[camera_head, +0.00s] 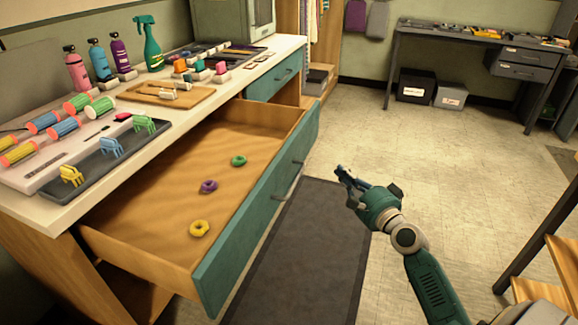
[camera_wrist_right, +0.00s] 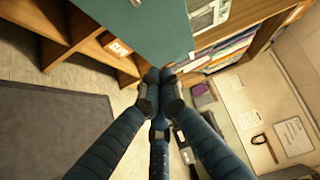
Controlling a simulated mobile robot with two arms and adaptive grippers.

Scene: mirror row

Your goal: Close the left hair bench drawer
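The left hair bench drawer (camera_head: 165,215) is pulled far out in the head view. It has a wooden inside, a teal front (camera_head: 262,215) and a dark bar handle (camera_head: 288,180). Green (camera_head: 238,160), purple (camera_head: 208,186) and yellow (camera_head: 199,228) rings lie in it. My right gripper (camera_head: 343,175) is in front of the drawer, right of the handle and apart from it. Its fingers converge in the right wrist view (camera_wrist_right: 160,76), shut with nothing seen between them. A teal panel (camera_wrist_right: 130,35) is beyond the fingertips there. My left gripper is not in view.
The bench top (camera_head: 225,90) holds bottles, rollers, clips and trays. Another teal drawer (camera_head: 275,77) farther along is shut. A dark mat (camera_head: 305,250) lies on the floor before the drawer. A wooden shelf (camera_head: 545,290) is at the right edge. Open floor lies between.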

